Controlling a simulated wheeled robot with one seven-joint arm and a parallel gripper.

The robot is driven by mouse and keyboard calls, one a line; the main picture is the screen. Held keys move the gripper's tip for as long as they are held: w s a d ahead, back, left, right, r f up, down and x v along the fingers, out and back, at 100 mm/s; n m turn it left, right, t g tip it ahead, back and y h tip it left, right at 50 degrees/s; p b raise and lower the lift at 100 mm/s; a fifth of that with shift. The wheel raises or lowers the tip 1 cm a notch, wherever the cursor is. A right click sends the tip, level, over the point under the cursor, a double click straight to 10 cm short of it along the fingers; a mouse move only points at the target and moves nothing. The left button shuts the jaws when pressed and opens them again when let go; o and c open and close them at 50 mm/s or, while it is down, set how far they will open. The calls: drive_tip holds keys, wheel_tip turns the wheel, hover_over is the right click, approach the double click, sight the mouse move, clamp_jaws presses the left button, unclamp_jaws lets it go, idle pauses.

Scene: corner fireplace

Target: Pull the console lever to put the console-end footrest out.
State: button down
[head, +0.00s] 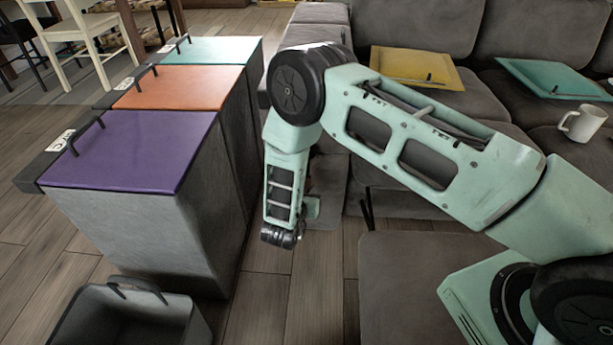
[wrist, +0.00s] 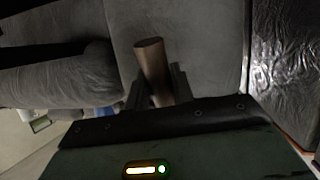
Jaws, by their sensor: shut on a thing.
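A round wooden lever (wrist: 150,58) stands up between the two dark fingers of my gripper (wrist: 160,88) in the wrist view, against grey upholstery. My gripper is shut on it. In the head view my gripper (head: 283,238) hangs low in front of the grey sofa (head: 434,105), in the gap between it and the row of boxes. The lever is hidden there behind my arm. A flat grey cushioned panel (head: 405,290) sticks out at the lower right; I cannot tell which footrest it is.
Boxes with purple (head: 130,150), orange (head: 168,88) and teal (head: 210,50) lids stand left of my arm. An open grey bin (head: 130,318) is at the lower left. A yellow tray (head: 415,68), teal tray (head: 553,78) and white mug (head: 583,122) lie on the sofa.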

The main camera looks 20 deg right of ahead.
drive_tip(key=shift+s+a+r+g+y+p, duration=0.15)
drive_tip(key=shift+s+r+g+y+p, duration=0.2)
drive_tip(key=shift+p, duration=0.45)
drive_tip(key=shift+s+a+r+g+y+p, duration=0.15)
drive_tip(key=shift+s+r+g+p, duration=0.35)
drive_tip(key=shift+p, duration=0.3)
drive_tip(key=shift+f, duration=0.2)
drive_tip(key=shift+a+g, duration=0.1)
drive_tip(key=shift+g, duration=0.15)
drive_tip(key=c, duration=1.2)
unclamp_jaws()
drive_tip(key=shift+c, duration=0.2)
drive_tip(key=p+v, duration=0.4)
drive_tip(key=v, duration=1.3)
drive_tip(key=shift+s+p, duration=0.25)
drive_tip(key=shift+p, duration=0.05)
